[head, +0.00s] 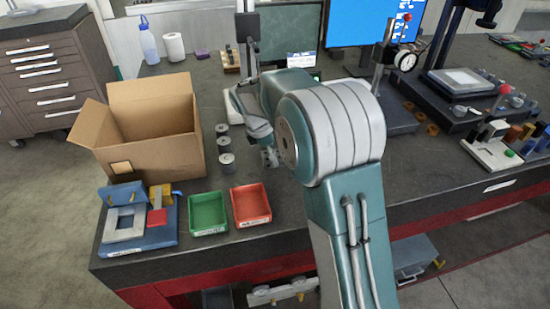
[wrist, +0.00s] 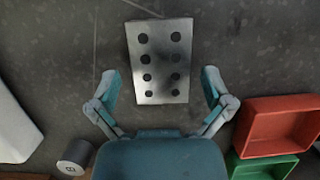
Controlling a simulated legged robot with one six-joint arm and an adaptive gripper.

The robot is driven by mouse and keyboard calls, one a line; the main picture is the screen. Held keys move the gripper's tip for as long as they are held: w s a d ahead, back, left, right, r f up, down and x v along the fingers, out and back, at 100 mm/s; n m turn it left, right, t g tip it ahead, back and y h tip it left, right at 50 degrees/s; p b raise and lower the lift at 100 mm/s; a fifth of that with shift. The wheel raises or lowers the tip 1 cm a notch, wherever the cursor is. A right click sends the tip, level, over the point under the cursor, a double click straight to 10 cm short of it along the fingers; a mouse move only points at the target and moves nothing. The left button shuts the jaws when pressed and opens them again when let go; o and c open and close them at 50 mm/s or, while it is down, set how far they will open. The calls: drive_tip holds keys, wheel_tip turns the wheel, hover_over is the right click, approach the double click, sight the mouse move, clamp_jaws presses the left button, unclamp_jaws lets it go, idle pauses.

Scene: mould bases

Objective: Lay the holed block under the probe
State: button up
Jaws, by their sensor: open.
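The holed block is a flat grey metal plate (wrist: 161,52) with two columns of dark holes, lying on the dark bench top in the wrist view. My gripper (wrist: 159,84) is open, one finger on each side of the block's lower part, with a gap at both sides. I cannot tell how high it is above the block. In the head view my gripper (head: 269,157) is low over the bench, and my arm hides the block. A dial gauge (head: 404,61), likely the probe, is on a stand right of my arm.
A green bin (head: 207,213) and a red bin (head: 250,205) stand at the bench's front. An open cardboard box (head: 150,150) and several grey cylinders (head: 226,160) are to the left. Another upright stand (head: 246,45) is behind my gripper. Fixtures crowd the right side.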

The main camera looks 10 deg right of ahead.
drive_tip(key=shift+d+f, duration=0.15)
drive_tip(key=shift+f, duration=0.3)
drive_tip(key=shift+c, duration=0.3)
drive_tip(key=c, duration=1.2)
